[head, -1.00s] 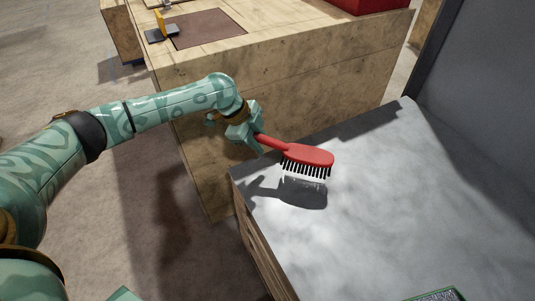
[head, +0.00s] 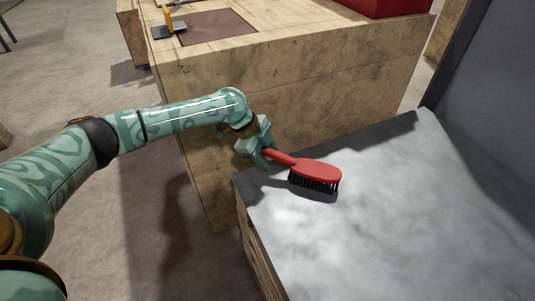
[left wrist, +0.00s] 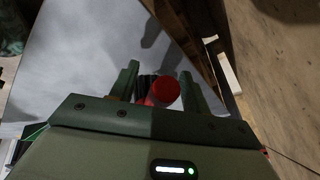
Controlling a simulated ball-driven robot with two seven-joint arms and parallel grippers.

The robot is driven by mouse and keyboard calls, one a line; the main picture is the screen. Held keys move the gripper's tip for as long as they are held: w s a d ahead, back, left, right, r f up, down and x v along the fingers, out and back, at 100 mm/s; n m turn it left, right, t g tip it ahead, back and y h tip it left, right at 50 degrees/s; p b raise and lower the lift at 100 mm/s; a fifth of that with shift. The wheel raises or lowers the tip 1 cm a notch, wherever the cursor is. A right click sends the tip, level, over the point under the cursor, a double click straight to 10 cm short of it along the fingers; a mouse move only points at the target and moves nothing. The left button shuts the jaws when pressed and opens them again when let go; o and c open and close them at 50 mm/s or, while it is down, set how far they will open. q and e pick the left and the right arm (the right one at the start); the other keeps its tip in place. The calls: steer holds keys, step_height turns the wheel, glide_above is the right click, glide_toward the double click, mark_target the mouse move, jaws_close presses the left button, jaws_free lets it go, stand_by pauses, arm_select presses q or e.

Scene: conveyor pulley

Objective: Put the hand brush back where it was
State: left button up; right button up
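The hand brush (head: 316,171) has a red back and handle and black bristles. It is over the near left part of the grey tabletop (head: 400,220), bristles down, with its shadow close under it. The bristles look to be at or just above the surface. My left gripper (head: 267,153) is shut on the handle's end at the table's left corner. In the left wrist view the red handle end (left wrist: 165,90) sits between the two fingers (left wrist: 158,88), with dark bristles beside it. My right gripper is not in view.
A wooden workbench (head: 300,90) stands behind, carrying a brown mat (head: 215,27), a yellow-handled tool (head: 168,22) and a red box (head: 385,6). A dark grey upright panel (head: 490,90) borders the tabletop at right. Most of the tabletop is clear.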

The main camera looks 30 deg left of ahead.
arm_select(q)
steer(key=shift+r, duration=0.15)
steer(key=p+v, duration=0.1)
steer(key=v, duration=0.1)
steer(key=shift+a+r+p, duration=0.15)
steer(key=shift+r+p, duration=0.25)
steer(key=p+v, duration=0.4)
steer(key=v, duration=0.5)
steer(key=shift+p, duration=0.35)
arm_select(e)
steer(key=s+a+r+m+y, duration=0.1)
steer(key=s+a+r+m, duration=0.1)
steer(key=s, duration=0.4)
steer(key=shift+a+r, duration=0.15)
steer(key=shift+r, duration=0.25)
